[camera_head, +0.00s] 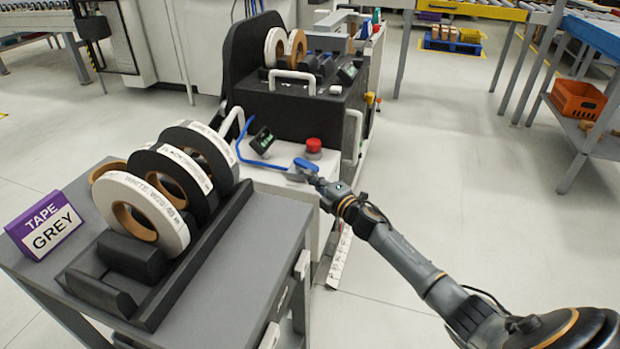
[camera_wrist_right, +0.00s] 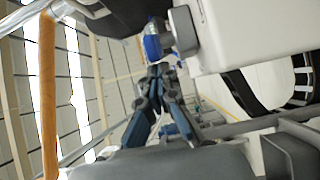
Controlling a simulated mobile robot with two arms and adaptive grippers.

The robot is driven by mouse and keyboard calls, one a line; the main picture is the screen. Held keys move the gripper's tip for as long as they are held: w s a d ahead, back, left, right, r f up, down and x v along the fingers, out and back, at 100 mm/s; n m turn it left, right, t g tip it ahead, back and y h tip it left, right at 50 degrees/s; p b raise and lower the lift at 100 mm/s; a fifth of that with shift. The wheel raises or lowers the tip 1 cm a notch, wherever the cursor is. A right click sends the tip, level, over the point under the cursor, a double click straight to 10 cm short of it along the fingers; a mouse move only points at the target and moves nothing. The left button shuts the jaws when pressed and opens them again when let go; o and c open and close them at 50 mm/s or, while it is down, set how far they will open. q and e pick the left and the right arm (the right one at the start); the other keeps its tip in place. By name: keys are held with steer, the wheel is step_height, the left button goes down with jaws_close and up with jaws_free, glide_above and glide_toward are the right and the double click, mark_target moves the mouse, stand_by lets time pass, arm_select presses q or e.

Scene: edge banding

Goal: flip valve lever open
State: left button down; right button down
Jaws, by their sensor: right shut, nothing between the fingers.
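The blue valve lever (camera_head: 305,164) is on the white top of the machine's front end, beside the red button. In the right wrist view the blue lever (camera_wrist_right: 152,45) shows just beyond the fingertips, next to a grey fitting (camera_wrist_right: 184,32) on the white housing. My right gripper (camera_head: 316,180) is at the near side of the lever, very close to it. In its wrist view the right gripper (camera_wrist_right: 160,70) has its fingers together with nothing between them. I cannot tell whether the fingertips touch the lever. My left gripper is not in view.
A red button (camera_head: 313,145) and small display (camera_head: 262,140) stand by the lever. A blue hose (camera_head: 243,150) runs to it from the left. A grey cart (camera_head: 245,265) with tape rolls (camera_head: 145,205) and a purple sign (camera_head: 45,225) is at left.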

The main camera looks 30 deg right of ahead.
mark_target(318, 171)
steer(key=shift+d, duration=0.3)
steer(key=n+y, duration=0.1)
steer(key=d+y+b, duration=0.1)
steer(key=shift+d+f+n+g+y+b, duration=0.1)
steer(key=shift+d+n+g+y+b, duration=0.1)
steer(key=shift+n+g+y+b, duration=0.15)
steer(key=shift+w+d+n+y, duration=0.1)
steer(key=shift+d+n+y, duration=0.15)
steer(key=shift+n, duration=0.1)
steer(key=shift+g+y+b, duration=0.25)
steer(key=shift+y+b, duration=0.05)
steer(key=shift+y, duration=0.2)
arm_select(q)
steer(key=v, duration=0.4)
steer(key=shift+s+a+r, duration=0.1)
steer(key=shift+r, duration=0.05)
arm_select(e)
steer(key=shift+w+d, duration=0.1)
steer(key=shift+d, duration=0.15)
steer(key=shift+d, duration=0.2)
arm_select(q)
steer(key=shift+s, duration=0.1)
